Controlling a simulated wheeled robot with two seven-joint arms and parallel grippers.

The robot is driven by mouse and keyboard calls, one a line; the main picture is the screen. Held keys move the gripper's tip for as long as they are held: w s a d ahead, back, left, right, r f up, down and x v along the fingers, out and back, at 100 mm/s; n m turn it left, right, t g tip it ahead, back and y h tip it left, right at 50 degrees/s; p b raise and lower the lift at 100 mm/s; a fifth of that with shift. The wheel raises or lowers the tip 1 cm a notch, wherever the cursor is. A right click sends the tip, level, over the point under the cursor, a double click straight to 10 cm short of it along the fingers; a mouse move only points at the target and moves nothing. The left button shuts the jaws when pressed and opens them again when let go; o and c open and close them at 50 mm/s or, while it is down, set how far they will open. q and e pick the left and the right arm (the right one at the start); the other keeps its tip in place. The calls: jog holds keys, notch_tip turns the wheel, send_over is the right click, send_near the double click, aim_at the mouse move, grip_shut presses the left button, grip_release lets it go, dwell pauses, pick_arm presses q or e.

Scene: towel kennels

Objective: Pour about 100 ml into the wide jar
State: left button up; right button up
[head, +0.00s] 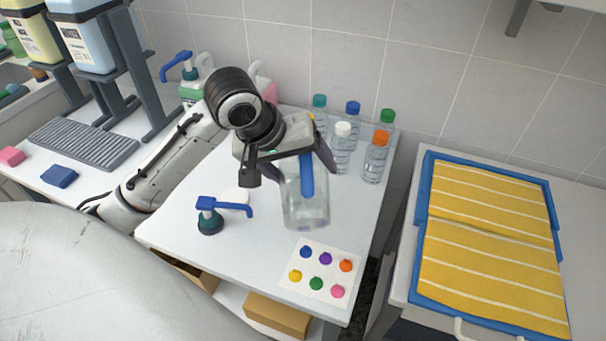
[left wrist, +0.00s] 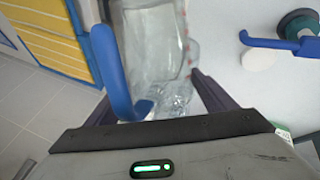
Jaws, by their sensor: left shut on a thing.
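My left gripper (head: 303,172) is shut on a clear jug (head: 308,212) with a blue handle, above the white table. In the left wrist view the jug (left wrist: 155,45) lies between my fingers (left wrist: 155,105), with its blue handle (left wrist: 107,65) on the left and red marks along one side. The jug looks tilted; how much liquid it holds I cannot tell. Clear shapes show beneath the jug near my fingers, too unclear to name. I cannot pick out a separate wide jar. My right gripper is not in view.
Several capped bottles (head: 342,148) stand at the table's back. A pump top (head: 209,218) and a white disc (head: 236,196) are at left. A card of coloured dots (head: 320,271) lies in front. A blue tray (head: 420,215) with a yellow towel (head: 490,240) is at right.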

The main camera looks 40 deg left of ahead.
pick_arm(q)
jog(key=shift+w+a+r+g+h, duration=0.15)
jog(key=shift+w+a+g+h, duration=0.2)
jog(key=shift+w+g, duration=0.1)
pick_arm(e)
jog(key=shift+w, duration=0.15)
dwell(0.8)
